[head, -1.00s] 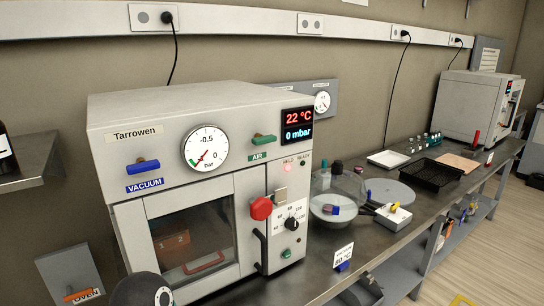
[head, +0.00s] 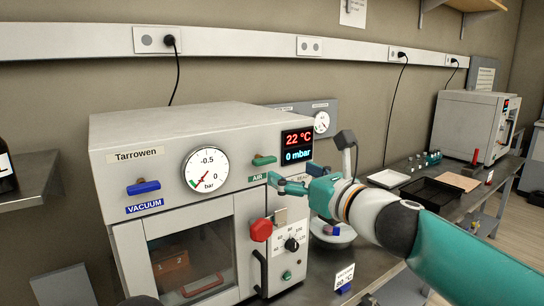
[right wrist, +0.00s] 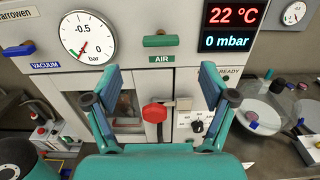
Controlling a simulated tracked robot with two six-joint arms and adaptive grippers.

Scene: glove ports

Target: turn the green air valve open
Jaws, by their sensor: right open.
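The green air valve (head: 264,160) is a short green handle on the oven's front panel, above the AIR label and right of the round gauge. It lies nearly level. It also shows in the right wrist view (right wrist: 160,41), ahead of my gripper. My right gripper (head: 272,184) is just below and to the right of the valve in the head view. In the right wrist view its two fingers (right wrist: 162,82) stand wide apart with nothing between them, apart from the valve. My left gripper is not in view.
The blue vacuum valve (head: 143,187) is left of the gauge (head: 206,168). A red knob (head: 261,230) on the door and a black dial (head: 292,245) sit below the air valve. The display (head: 297,145) reads 22 °C and 0 mbar. A glass vessel stands right of the oven.

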